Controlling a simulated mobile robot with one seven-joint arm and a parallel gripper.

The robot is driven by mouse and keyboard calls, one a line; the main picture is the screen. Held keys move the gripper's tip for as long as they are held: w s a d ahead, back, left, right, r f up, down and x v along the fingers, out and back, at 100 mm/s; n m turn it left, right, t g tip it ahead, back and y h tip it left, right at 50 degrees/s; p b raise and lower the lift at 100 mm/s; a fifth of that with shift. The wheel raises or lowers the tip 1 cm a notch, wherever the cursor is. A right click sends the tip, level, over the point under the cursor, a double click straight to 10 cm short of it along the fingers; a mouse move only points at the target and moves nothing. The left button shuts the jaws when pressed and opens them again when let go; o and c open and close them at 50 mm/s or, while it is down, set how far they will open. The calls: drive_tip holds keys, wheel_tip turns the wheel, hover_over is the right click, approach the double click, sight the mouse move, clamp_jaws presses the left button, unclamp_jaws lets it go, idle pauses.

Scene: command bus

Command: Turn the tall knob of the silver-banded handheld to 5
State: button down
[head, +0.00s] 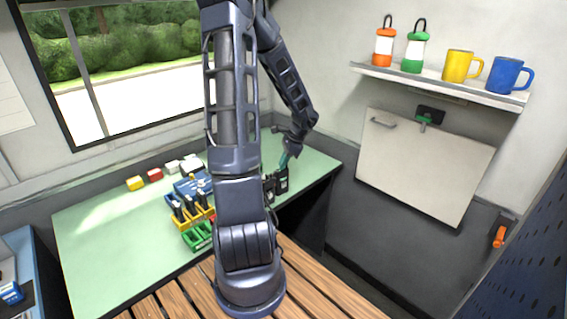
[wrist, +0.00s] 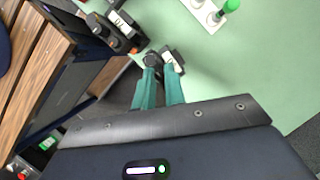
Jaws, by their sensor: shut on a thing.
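My gripper (head: 285,161) reaches down to the right end of the green counter. In the wrist view its teal fingers (wrist: 160,72) are close together at the top of a dark handheld (wrist: 172,58) with a white label. A dark round part shows by the left fingertip. The fingers are shut on the handheld's knob, mostly hidden between them. The handheld also shows in the head view (head: 281,180), below the gripper. A second dark handheld (wrist: 121,29) with a white label stands apart to the upper left. I cannot make out a silver band or the dial's numbers.
Yellow and green holders (head: 196,236) and a blue box (head: 187,186) stand left of my arm. Small coloured blocks (head: 155,175) line the window side. A white plate with a green knob (wrist: 230,6) lies beyond the fingers. The counter's left part is clear.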

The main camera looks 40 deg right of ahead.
drive_tip(key=c, duration=1.5)
unclamp_jaws()
drive_tip(key=shift+o, duration=0.2)
drive_tip(key=v, duration=1)
drive_tip(key=shift+r, duration=0.35)
drive_tip(key=shift+d, duration=0.1)
drive_tip(key=w+a+r+n, duration=0.4)
drive_tip(key=a+r+n, duration=0.15)
drive_tip(key=a, duration=0.55)
drive_tip(key=w+a+r+n, duration=0.3)
drive_tip(key=a+r+n, duration=0.25)
drive_tip(key=a, duration=0.55)
drive_tip(key=s+a+r+n+t+h, duration=0.1)
drive_tip(key=s+a+r+n+h, duration=0.1)
drive_tip(key=a+n, duration=0.4)
drive_tip(key=s+a+r+n+h, duration=0.1)
drive_tip(key=s+a+r+n, duration=0.2)
drive_tip(key=a, duration=1.1)
drive_tip(key=s+n, duration=0.2)
drive_tip(key=n, duration=0.2)
drive_tip(key=shift+s+n+t+h, duration=0.25)
drive_tip(key=shift+n+t+h, duration=0.05)
drive_tip(key=shift+t+h, duration=0.1)
